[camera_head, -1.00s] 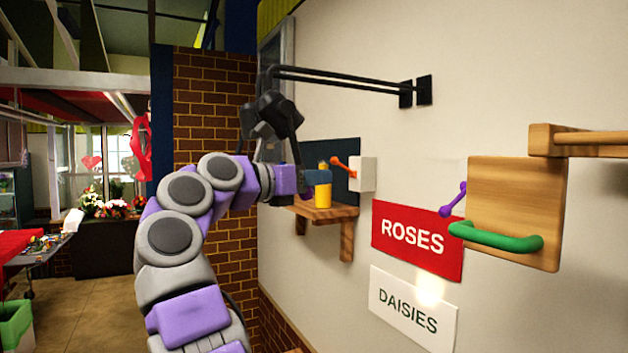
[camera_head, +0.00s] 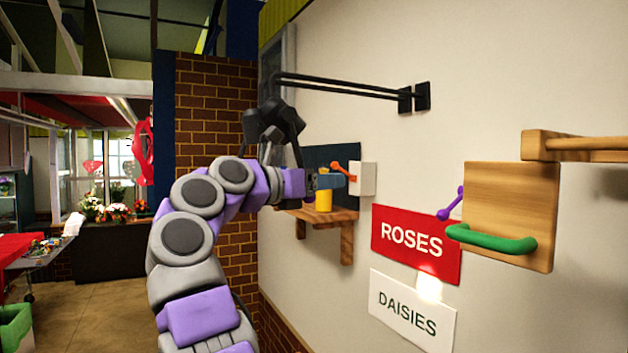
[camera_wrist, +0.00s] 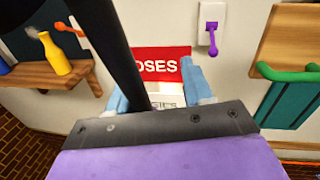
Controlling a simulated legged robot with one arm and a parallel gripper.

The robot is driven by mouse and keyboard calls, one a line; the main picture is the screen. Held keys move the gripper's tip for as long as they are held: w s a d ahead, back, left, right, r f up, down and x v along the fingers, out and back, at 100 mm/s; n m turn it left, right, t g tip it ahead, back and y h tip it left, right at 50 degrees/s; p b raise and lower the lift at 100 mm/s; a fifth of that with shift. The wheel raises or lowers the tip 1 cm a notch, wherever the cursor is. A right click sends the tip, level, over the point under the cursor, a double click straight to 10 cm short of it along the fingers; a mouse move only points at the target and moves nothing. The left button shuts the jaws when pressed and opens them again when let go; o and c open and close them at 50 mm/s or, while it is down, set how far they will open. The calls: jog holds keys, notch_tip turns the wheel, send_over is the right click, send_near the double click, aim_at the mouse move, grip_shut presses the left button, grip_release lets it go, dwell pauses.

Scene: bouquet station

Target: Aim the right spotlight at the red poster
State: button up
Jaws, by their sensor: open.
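The red ROSES poster (camera_head: 416,243) hangs on the white wall, above the white DAISIES poster (camera_head: 411,310). A bright light patch (camera_head: 429,288) falls across the red poster's lower edge and the white poster's top. Black lamp parts (camera_head: 272,122) hang at the end of two black rods (camera_head: 345,88); I cannot separate the spotlights there. My gripper (camera_head: 328,181) is open in front of the wall shelf, apart from the posters. The wrist view shows its blue fingers (camera_wrist: 155,82) spread, with the red poster (camera_wrist: 160,64) behind. A black bar (camera_wrist: 105,45) crosses that view; I cannot tell what it is.
A wooden shelf (camera_head: 347,235) holds a yellow vase (camera_head: 324,201). Beside it is a white box (camera_head: 363,178) with an orange lever (camera_head: 343,170). A purple lever (camera_head: 452,204) and a wooden board with a green handle (camera_head: 492,240) are to the right.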

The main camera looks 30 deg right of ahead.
jog(key=s+a+p, duration=0.2)
jog(key=s+a, duration=0.1)
jog(key=a, duration=1.3)
jog(key=shift+s+p, duration=0.15)
jog(key=shift+p, duration=0.2)
